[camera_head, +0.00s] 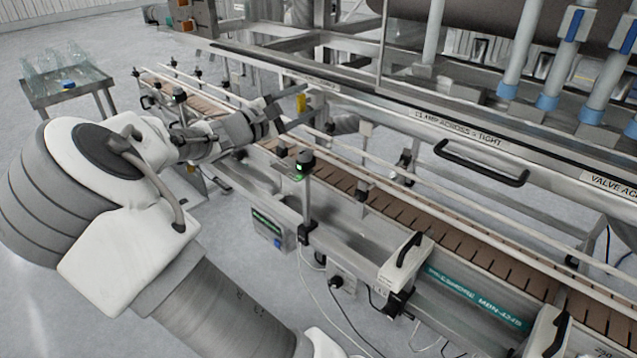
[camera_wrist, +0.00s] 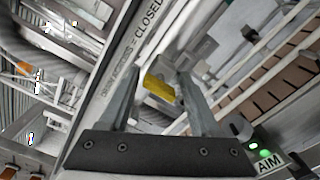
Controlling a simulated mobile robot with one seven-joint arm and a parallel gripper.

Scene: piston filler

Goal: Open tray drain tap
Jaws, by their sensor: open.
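The tray drain tap shows as a small yellow handle (camera_head: 301,102) by the long steel rail on the far side of the conveyor. In the wrist view the yellow handle (camera_wrist: 158,88) lies between my two fingers, with a grey fitting (camera_wrist: 180,55) just behind it. My gripper (camera_head: 309,102) is open, with its fingers on either side of the handle. A gap shows between the handle and each finger. How deep the handle sits between the fingers is hard to tell. The lower part of the tap is hidden.
The steel rail (camera_wrist: 125,50) beside the tap bears lettering with "CLOSED". The conveyor (camera_head: 450,238) with guide rails runs below my gripper. A sensor post (camera_head: 305,185) with a green light stands close to the right. A black handle (camera_head: 482,165) juts from the rail farther right.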

